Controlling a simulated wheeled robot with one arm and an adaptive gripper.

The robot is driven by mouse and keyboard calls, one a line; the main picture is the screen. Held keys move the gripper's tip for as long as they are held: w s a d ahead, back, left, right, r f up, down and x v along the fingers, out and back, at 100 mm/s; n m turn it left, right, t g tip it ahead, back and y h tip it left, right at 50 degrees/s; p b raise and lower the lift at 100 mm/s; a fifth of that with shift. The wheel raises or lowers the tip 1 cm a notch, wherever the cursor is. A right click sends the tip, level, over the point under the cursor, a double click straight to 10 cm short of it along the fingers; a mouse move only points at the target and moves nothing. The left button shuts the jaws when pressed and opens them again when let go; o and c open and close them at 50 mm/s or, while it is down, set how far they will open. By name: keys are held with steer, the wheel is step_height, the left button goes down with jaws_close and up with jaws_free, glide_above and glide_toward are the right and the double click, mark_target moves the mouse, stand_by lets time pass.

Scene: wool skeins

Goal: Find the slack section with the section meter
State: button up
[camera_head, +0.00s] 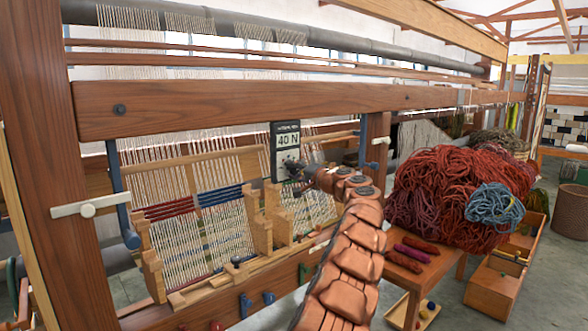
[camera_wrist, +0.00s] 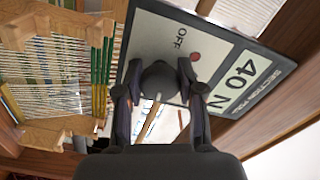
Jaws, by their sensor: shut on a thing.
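The section meter (camera_head: 286,151) is a dark, upright box with a pale display reading 40 N. In the wrist view, its face (camera_wrist: 205,62) also shows the word OFF and a red dot. My gripper (camera_head: 300,170) is shut on the meter's dark round knob (camera_wrist: 160,82), one finger on each side. The meter is in front of the loom's wide wooden beam (camera_head: 230,105); I cannot tell whether it touches it. Below it are a left warp section (camera_head: 215,225) with red and blue bands and a right section (camera_head: 313,207), partly hidden by my arm.
A big heap of red wool (camera_head: 450,190) with a blue skein (camera_head: 494,204) lies on a wooden table (camera_head: 425,272) at the right. A wooden crate (camera_head: 497,290) and a round basket (camera_head: 571,212) stand on the floor beyond. White-handled levers (camera_head: 88,209) stick out from the loom.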

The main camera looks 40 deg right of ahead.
stand_by(0.4)
steer(key=o, duration=1.1)
steer(key=shift+o, duration=0.2)
steer(key=shift+s+r, duration=0.2)
steer(key=shift+s, duration=0.55)
steer(key=shift+s+a+f, duration=0.1)
steer(key=shift+s+f, duration=0.05)
steer(key=shift+s, duration=0.55)
steer(key=s, duration=0.9)
